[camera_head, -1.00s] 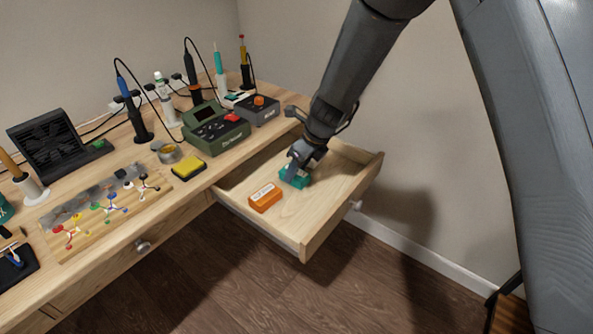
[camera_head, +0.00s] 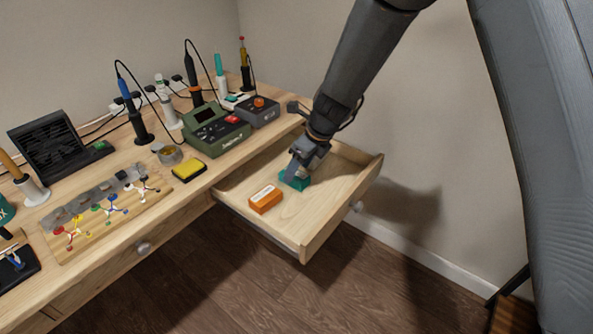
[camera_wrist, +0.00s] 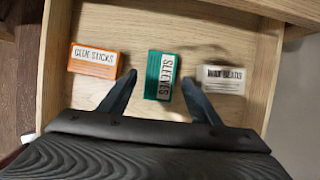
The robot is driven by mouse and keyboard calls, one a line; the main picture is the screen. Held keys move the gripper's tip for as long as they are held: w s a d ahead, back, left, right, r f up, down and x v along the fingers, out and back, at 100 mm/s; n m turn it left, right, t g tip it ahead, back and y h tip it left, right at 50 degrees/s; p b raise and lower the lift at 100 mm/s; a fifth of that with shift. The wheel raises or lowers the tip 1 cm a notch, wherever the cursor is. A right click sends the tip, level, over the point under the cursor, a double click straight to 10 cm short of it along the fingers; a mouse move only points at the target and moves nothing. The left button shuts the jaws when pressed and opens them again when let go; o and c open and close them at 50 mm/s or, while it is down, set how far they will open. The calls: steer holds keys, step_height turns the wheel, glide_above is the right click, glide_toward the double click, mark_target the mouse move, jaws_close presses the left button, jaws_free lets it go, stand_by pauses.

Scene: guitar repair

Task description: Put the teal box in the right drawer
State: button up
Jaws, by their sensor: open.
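The teal box (camera_head: 293,180), labelled "SLEEVES" in the wrist view (camera_wrist: 159,76), lies flat on the floor of the open right drawer (camera_head: 290,225). My gripper (camera_head: 296,170) is over the box, low in the drawer. In the wrist view its two open fingers (camera_wrist: 160,100) stand on either side of the teal box's near end, with gaps between them and the box. In the head view, the gripper hides part of the box.
An orange "GLUE STICKS" box (camera_head: 265,199) lies left of the teal box in the drawer. A pale box (camera_wrist: 223,80) lies to its right in the wrist view. The drawer walls surround them. The desk holds a green device (camera_head: 216,133) and a yellow sponge (camera_head: 188,170).

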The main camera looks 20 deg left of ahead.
steer(key=v, duration=1)
steer(key=shift+p, duration=0.45)
steer(key=shift+d, duration=0.1)
steer(key=s+d+r+n+h, duration=0.1)
steer(key=s+d+n, duration=0.25)
steer(key=d, duration=0.65)
steer(key=s+d+r+n+h, duration=0.1)
steer(key=s+d+r+n, duration=0.3)
steer(key=d, duration=0.6)
steer(key=s+d+f+n+g+h, duration=0.1)
steer(key=s+d+n+h, duration=0.1)
steer(key=s+d+n, duration=1.1)
steer(key=s+d, duration=0.2)
steer(key=d, duration=0.2)
steer(key=shift+s+d+g, duration=0.15)
steer(key=shift+d+g, duration=0.15)
steer(key=shift+d, duration=0.1)
